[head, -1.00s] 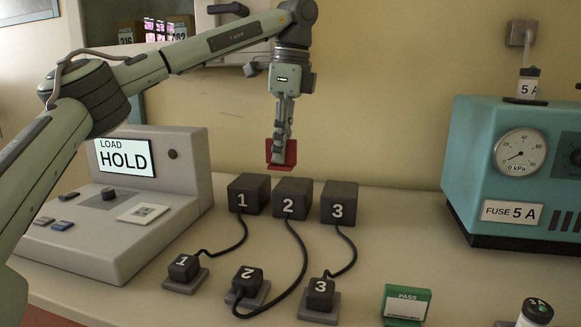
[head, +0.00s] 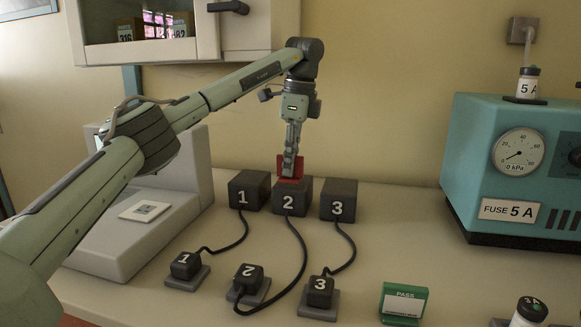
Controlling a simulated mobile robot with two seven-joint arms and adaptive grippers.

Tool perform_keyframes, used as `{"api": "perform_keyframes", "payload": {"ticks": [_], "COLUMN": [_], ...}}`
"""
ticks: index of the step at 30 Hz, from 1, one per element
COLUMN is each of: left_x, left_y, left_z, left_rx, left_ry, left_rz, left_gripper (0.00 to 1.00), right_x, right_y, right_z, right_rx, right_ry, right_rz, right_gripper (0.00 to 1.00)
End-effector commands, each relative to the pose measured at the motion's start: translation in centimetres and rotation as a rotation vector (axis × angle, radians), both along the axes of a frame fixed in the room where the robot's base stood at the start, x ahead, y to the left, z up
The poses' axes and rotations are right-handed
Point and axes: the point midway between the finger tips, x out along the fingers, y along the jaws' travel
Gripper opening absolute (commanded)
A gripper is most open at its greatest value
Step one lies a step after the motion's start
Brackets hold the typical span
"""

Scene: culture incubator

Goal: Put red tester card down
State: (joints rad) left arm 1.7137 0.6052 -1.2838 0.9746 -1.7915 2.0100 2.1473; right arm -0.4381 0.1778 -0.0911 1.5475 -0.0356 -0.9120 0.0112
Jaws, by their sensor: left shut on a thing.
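The red tester card (head: 285,181) is held in my left gripper (head: 291,172), which points straight down with its fingers shut on it. The fingers cover the middle of the card. The card appears just above or behind the black block marked 2 (head: 291,200); I cannot tell whether it touches the block. The block marked 1 (head: 250,191) stands to the left and the block marked 3 (head: 338,201) to the right. My right gripper is not in view.
Small numbered plugs 1 (head: 186,266), 2 (head: 249,277) and 3 (head: 320,291) sit in front, joined by cables. A green PASS card (head: 404,301) stands front right. A teal pump unit (head: 475,150) is at right. My arm partly hides the grey console (head: 125,245).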

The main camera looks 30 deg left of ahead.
Motion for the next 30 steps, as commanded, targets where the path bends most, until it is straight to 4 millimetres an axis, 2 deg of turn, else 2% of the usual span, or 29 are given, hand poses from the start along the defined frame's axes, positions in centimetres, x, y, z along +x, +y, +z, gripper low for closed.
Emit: {"api": "perform_keyframes", "payload": {"ticks": [1,3,16,17,21,30], "left_x": [-0.02,0.31,0.39,0.39,0.39,0.39], "left_y": [-0.01,0.04,0.11,0.11,0.11,0.1], "left_z": [-0.78,-1.06,-1.54,-1.46,-1.45,-1.3], "left_rx": [-0.001,-0.002,0.0,-0.001,-0.001,-0.001], "left_ry": [0.002,0.0,-0.001,-0.001,-0.001,-0.001], "left_rz": [-0.001,0.0,0.0,0.0,0.0,0.0], "left_gripper": [0.0,0.0,0.0,0.13,0.3,0.3], "right_x": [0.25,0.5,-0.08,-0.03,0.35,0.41], "right_y": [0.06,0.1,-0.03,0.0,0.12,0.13], "right_z": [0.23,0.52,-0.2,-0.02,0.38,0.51], "right_rx": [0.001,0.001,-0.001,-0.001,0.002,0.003], "right_ry": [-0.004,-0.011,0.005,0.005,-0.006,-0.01], "right_rz": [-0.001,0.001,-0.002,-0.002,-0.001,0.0], "right_gripper": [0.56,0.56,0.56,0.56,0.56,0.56]}}
